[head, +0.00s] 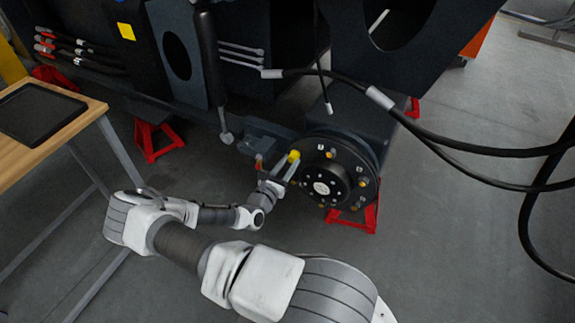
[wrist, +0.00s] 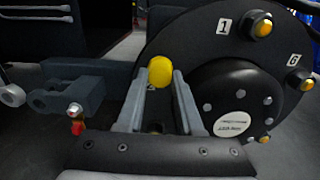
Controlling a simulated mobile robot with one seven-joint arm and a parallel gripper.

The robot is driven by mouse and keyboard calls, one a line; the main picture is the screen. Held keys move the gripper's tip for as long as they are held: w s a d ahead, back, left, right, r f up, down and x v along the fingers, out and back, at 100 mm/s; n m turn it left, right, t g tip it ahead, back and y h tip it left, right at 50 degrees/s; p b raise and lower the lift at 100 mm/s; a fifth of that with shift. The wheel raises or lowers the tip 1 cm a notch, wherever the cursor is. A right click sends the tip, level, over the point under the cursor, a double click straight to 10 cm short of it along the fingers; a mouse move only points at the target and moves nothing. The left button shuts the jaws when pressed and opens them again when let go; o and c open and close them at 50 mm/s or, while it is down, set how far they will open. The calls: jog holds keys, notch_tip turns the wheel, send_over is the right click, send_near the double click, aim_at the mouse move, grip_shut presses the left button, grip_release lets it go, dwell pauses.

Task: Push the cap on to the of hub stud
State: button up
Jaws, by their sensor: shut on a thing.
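A yellow cap (head: 294,156) is held between the fingertips of my gripper (head: 286,168), at the left side of the black wheel hub (head: 368,172). In the wrist view the cap (wrist: 160,70) sits between the two grey fingers, its rounded top standing above the tips. The hub (wrist: 200,45) fills the right of that view behind the cap. Brass-coloured studs show around its face, one beside the mark 1 (wrist: 263,28) and one beside the mark 6 (wrist: 306,85). Any stud directly behind the cap is hidden, and I cannot tell whether the cap touches one.
A grey bracket (wrist: 70,95) with a bolt and a red fitting is left of my fingers. Black hoses (head: 450,145) hang right of the hub. A red stand (head: 358,219) is under the hub. A wooden table with a black tray (head: 40,114) stands at the left.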

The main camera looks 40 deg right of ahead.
jog(key=shift+w+d, duration=0.2)
jog(key=shift+d, duration=0.25)
jog(key=o, duration=1.1)
jog(key=shift+c, duration=0.2)
jog(key=shift+p+v, duration=0.65)
jog(key=shift+v, duration=1.85)
jog(key=p+v, duration=0.3)
jog(key=v, duration=1.4)
jog(key=shift+a, duration=0.2)
